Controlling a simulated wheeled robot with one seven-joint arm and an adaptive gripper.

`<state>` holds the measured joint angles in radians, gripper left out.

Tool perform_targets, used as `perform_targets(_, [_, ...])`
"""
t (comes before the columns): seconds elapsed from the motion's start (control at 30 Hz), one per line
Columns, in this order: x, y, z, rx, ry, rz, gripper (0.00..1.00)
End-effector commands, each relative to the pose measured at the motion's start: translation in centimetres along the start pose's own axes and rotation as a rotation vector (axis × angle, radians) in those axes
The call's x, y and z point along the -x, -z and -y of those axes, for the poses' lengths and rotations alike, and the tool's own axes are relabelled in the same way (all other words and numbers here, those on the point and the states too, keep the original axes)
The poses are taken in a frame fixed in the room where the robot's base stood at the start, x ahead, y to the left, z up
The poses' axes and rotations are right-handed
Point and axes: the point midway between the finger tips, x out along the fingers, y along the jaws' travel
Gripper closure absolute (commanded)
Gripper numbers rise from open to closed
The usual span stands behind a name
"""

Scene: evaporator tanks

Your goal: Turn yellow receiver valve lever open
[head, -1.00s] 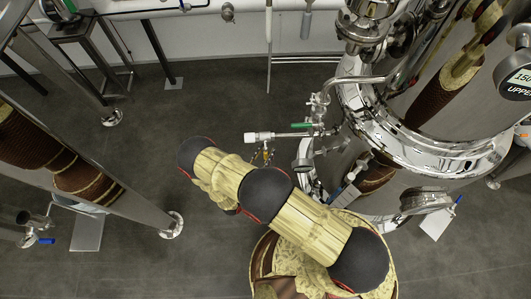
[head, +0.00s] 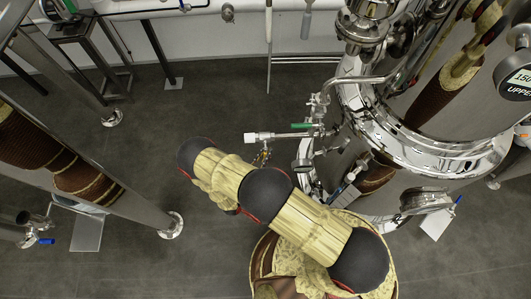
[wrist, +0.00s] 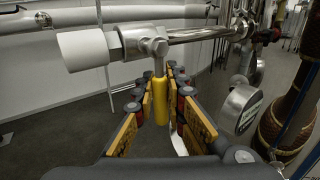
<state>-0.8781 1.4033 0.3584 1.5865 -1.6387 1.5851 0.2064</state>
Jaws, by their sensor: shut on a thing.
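The yellow valve lever (wrist: 160,100) hangs down from a metal valve body (wrist: 153,45) on a horizontal steel pipe, roughly square to the pipe. My gripper (wrist: 161,88) has a finger on each side of the lever and is shut on it. In the head view, the pipe with its white end (head: 251,137) sticks out to the left from the steel tank. The lever shows there only as a small blurred bit near my arm, and my fingers are mostly hidden behind the arm.
A green-handled valve (head: 302,125) sits on the pipework beside the tank (head: 408,145). A round gauge (wrist: 241,110) stands close to the right of my fingers. A steel frame leg (head: 140,203) is at left. Open grey floor lies between.

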Motion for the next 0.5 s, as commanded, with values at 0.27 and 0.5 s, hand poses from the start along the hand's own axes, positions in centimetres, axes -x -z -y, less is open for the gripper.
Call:
perform_targets(0.27, [0.01,0.02,0.03,0.0,0.0,-0.001,1.0])
perform_targets(0.5, [0.12,-0.07,-0.12,-0.03,0.0,-0.021,1.0])
